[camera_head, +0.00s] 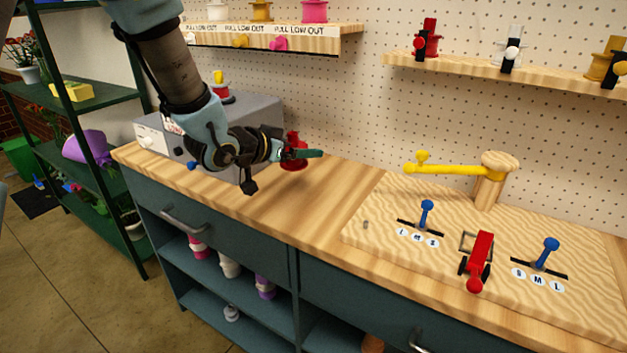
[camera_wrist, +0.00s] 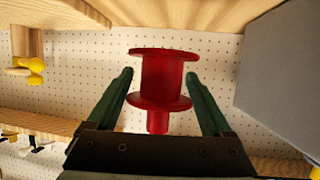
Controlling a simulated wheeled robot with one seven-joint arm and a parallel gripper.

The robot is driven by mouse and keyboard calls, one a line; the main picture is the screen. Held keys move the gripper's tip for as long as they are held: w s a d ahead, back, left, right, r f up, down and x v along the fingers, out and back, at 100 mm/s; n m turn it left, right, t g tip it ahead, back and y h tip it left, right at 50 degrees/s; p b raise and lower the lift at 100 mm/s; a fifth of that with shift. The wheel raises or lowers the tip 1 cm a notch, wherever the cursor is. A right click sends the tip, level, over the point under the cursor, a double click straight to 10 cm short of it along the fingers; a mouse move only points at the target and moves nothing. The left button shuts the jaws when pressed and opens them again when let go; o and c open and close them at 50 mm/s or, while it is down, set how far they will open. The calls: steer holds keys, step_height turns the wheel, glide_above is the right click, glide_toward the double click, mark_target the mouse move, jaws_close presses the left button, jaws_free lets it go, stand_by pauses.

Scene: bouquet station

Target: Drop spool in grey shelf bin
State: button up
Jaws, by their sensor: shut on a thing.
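My gripper (camera_head: 310,153) is shut on a red spool (camera_head: 293,140) and holds it above the wooden counter, just right of a grey box. In the wrist view the red spool (camera_wrist: 162,78) sits between the two green fingers, with its flanges and a narrow stem showing. The grey box (camera_head: 262,110) stands on the counter behind my arm; its side also shows in the wrist view (camera_wrist: 285,75). It has a pale front with knobs, and I cannot tell if it is a bin. No bin that is clearly a grey shelf bin can be made out.
Open shelves under the counter (camera_head: 285,205) hold several spools. A wooden board (camera_head: 390,225) with blue levers, a red part and a yellow arm (camera_head: 445,169) lies to the right. Wall shelves (camera_head: 480,73) carry spools above. A green rack (camera_head: 95,125) stands left. The mid-counter is clear.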

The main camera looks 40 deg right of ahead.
mark_target(301, 195)
step_height(301, 195, down, 9)
steer(key=shift+f+p, duration=0.1)
steer(key=shift+p, duration=0.9)
steer(key=shift+f, duration=0.15)
steer(key=o, duration=1.3)
steer(key=shift+r, duration=0.3)
steer(key=b+v, duration=0.3)
steer(key=v, duration=0.9)
steer(key=shift+f, duration=0.1)
